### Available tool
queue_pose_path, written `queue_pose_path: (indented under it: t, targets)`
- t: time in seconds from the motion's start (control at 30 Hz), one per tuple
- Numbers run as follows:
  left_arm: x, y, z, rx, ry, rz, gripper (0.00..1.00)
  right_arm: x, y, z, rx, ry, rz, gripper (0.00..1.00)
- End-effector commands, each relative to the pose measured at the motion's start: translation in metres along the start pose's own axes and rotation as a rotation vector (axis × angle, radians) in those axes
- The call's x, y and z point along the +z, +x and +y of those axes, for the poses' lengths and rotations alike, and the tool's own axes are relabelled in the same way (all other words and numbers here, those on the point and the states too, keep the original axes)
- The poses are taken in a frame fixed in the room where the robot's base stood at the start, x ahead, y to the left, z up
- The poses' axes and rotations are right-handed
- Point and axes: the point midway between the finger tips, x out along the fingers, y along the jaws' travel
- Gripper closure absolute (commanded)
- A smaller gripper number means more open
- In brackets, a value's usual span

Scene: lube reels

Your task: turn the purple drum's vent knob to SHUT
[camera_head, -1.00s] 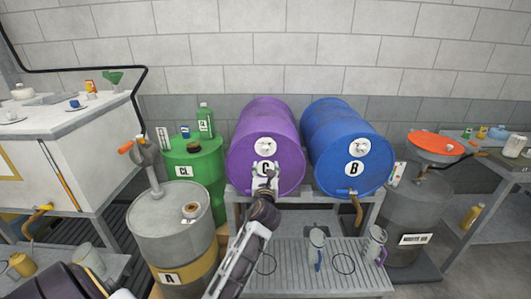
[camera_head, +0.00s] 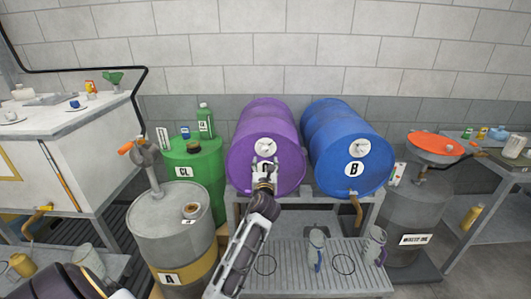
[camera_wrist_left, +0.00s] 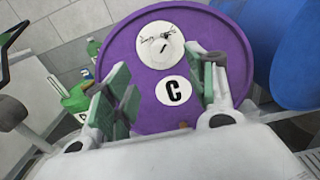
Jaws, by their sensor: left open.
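The purple drum (camera_head: 269,122) lies on its side on a rack, its round end facing me. Its vent knob (camera_head: 267,148) sits on a white round plate in the upper part of that end, above a label C. The plate and knob also show in the left wrist view (camera_wrist_left: 160,45), where the knob's marks are too small to read. My left gripper (camera_head: 264,168) is in front of the drum's end, just below the knob and over the label. In the left wrist view its green-padded fingers (camera_wrist_left: 165,95) are apart, with nothing between them. My right gripper is not in view.
A blue drum (camera_head: 345,135) marked B lies close to the right on the same rack. A grey drum (camera_head: 172,225) marked A stands at front left, with a green drum (camera_head: 193,160) behind it. Jugs (camera_head: 317,250) stand on the grated tray below.

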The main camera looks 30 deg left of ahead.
Motion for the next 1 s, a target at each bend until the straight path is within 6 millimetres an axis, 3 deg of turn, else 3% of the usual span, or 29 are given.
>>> queue_pose_path:
  t: [1.0]
  targets:
    - [0.0,0.092,0.0,0.001,0.0,0.0,0.44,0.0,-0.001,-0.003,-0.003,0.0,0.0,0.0]
